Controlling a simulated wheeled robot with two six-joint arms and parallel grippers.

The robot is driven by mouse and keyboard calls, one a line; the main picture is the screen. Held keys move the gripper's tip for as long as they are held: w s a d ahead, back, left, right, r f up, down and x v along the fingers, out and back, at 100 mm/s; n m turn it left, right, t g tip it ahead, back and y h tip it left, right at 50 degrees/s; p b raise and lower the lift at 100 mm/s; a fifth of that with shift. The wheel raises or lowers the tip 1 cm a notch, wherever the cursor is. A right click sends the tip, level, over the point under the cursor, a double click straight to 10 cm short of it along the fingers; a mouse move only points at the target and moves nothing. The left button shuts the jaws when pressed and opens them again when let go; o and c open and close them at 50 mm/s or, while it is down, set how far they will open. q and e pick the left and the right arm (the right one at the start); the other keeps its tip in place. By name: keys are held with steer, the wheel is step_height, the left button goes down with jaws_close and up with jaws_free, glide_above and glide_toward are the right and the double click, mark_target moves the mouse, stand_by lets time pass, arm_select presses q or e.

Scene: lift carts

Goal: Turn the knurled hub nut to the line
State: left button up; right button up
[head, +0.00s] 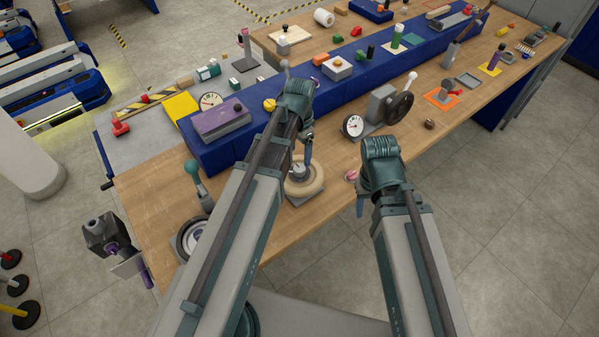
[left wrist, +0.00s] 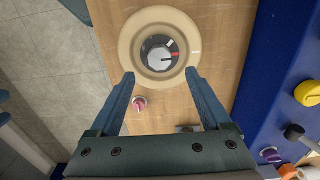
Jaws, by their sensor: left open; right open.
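The hub nut (left wrist: 160,53) is a dark, round piece with a grey cap, in the middle of a beige wheel (left wrist: 137,30) in the left wrist view. A red mark on the nut points right, with a white mark just above it. A short pale line (left wrist: 195,52) shows on the wheel's right side. In the head view the beige wheel (head: 317,186) lies on the wooden bench, partly behind my left arm. My left gripper (left wrist: 160,74) is open and empty, its fingertips apart over the wheel's near edge. My right gripper (head: 361,203) is mostly hidden by its own arm.
A pink-red knob (left wrist: 139,104) stands near the wheel. A dial gauge (head: 353,125) and a grey crank block (head: 380,105) stand right of it. A blue raised shelf (head: 340,88) runs behind. A round dial device (head: 190,238) sits at the bench's front left.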

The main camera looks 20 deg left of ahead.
mark_target(299, 168)
arm_select(q)
step_height(299, 168, down, 7)
steer(key=b, duration=0.6)
steer(key=shift+f, duration=0.15)
jaws_close()
